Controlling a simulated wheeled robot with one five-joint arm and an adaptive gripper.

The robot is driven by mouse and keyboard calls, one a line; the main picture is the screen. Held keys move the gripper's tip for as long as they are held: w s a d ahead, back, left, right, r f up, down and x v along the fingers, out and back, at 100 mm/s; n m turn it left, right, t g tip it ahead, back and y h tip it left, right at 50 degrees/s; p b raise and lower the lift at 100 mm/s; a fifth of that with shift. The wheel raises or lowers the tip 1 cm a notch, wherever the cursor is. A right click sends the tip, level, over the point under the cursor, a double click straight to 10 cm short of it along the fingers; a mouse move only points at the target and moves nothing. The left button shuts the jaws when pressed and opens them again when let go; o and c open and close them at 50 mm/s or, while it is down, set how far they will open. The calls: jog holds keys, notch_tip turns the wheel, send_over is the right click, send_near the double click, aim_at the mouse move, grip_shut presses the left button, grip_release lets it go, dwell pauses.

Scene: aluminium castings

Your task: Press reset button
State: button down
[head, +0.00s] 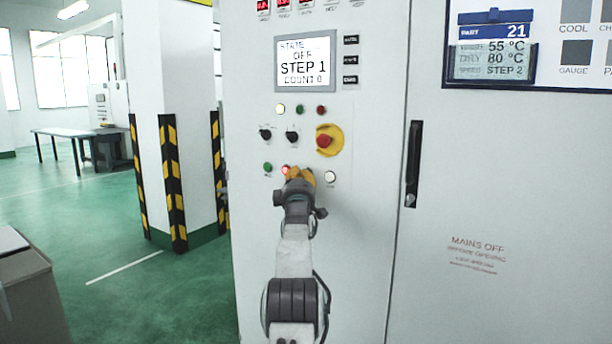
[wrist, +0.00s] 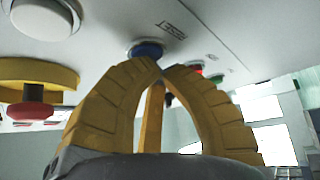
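A blue round button (wrist: 147,49) on the cabinet's panel shows in the wrist view, right behind my fingertips. In the head view my gripper (head: 300,174) is at the panel's lower button row and hides the blue button.
A lit red button (head: 286,170) and a green one (head: 267,168) are left of my gripper, a white one (head: 330,177) right. A red emergency stop (head: 324,141) on yellow is just above. The display (head: 305,61) reads "STATE OFF, STEP 1, COUNT 0".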

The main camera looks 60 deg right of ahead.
jog(key=shift+a+f+b, duration=0.2)
jog(key=shift+a+b, duration=0.15)
jog(key=shift+b, duration=0.45)
jog(key=shift+a+r+b, duration=0.1)
jog(key=shift+a+b, duration=0.3)
jog(key=shift+b, duration=0.15)
